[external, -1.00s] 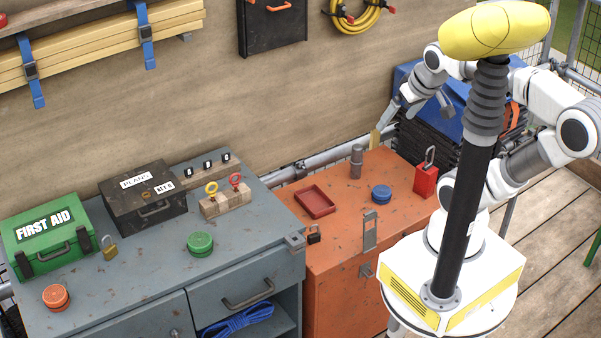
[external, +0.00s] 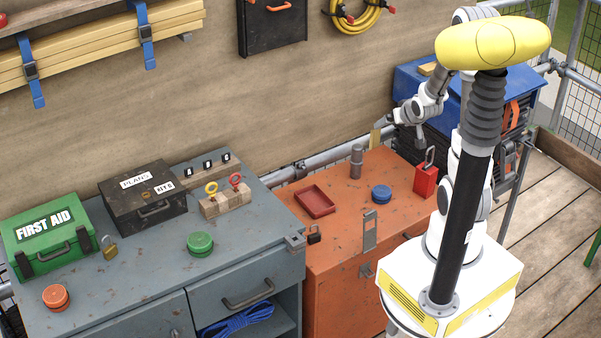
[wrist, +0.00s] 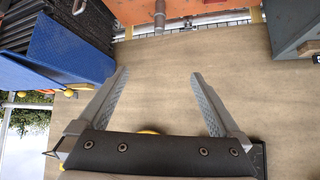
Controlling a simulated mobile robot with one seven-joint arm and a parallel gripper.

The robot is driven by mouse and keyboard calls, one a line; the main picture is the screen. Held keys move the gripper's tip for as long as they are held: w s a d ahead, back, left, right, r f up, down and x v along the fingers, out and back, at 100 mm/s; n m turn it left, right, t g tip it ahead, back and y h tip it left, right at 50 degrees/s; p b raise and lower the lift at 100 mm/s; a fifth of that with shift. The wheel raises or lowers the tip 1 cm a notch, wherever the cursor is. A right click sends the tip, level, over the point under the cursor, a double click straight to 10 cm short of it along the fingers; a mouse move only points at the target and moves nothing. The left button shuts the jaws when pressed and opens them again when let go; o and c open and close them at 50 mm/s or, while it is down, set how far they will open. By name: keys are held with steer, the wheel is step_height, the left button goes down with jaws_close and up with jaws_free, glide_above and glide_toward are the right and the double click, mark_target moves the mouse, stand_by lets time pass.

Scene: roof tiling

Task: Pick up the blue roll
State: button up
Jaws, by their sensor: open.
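The blue roll (external: 381,194) is a small round disc-like piece. It lies flat on top of the orange cabinet (external: 350,240), between the grey cylinder and the red padlock. My gripper (external: 402,129) is in the air, above and behind the cabinet's far right corner and apart from the roll. In the wrist view my gripper (wrist: 158,77) is open, with nothing between its fingers. That view faces the wood wall, with the orange cabinet's edge (wrist: 185,10) at the top. The blue roll does not show there.
Near the roll stand the grey cylinder (external: 356,162), the red padlock (external: 426,179) and a red tray (external: 315,201). A green roll (external: 200,243) and an orange roll (external: 56,297) lie on the grey cabinet (external: 150,270). A blue-topped chest (external: 430,82) stands at the back right.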

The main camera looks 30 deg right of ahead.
steer(key=s+d+f+n+b, duration=0.1)
steer(key=d+f+b, duration=0.15)
steer(key=f, duration=0.55)
steer(key=s+d+f+n+b, duration=0.1)
steer(key=d+f+b, duration=0.15)
steer(key=f, duration=0.55)
steer(key=t+b, duration=0.3)
steer(key=b, duration=0.9)
glide_toward(387, 194)
steer(key=b+x, duration=0.1)
steer(key=x, duration=0.2)
steer(key=b+x, duration=0.1)
steer(key=x, duration=0.2)
steer(key=shift+w+d+f+b, duration=0.25)
steer(key=shift+d+f+b, duration=0.05)
steer(key=shift+b, duration=0.05)
steer(key=x, duration=0.1)
steer(key=b+x, duration=0.1)
steer(key=x, duration=0.1)
steer(key=b+x, duration=0.1)
steer(key=x, duration=0.1)
steer(key=shift+w+a, duration=0.2)
steer(key=shift+a, duration=0.05)
steer(key=shift+r, duration=0.1)
steer(key=c, duration=1.3)
